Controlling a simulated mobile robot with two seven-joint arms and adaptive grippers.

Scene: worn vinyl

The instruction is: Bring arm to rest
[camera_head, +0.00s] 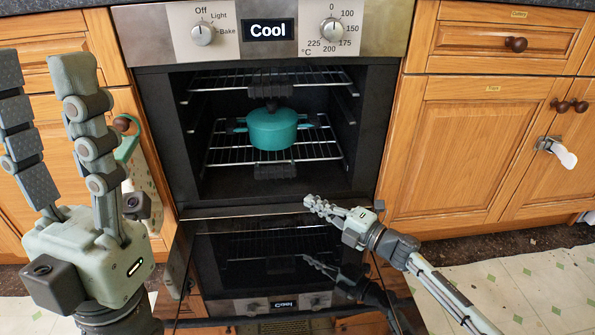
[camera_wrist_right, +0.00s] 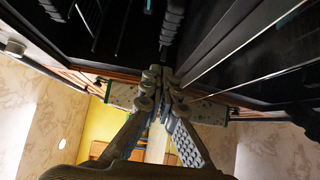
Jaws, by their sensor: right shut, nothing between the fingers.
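My right gripper (camera_head: 312,203) reaches in from the lower right in the head view and hangs over the lowered oven door (camera_head: 216,300). Its fingers are together with nothing between them; the right wrist view (camera_wrist_right: 165,75) also shows them closed and empty. It is in front of and below the teal pot (camera_head: 272,131), well apart from it. The pot sits upright with its dark-knobbed lid on a wire rack inside the open oven (camera_head: 180,140). My left gripper (camera_head: 40,65) stands upright at the left foreground, its fingers spread and empty.
The oven panel (camera_head: 372,30) above has two knobs and a display reading "Cool". Wooden cabinets (camera_head: 455,150) flank the oven. A white object (camera_head: 562,153) hangs at a right cabinet door. A teal-edged cloth (camera_head: 135,165) is partly hidden behind my left gripper. Floor is clear at right.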

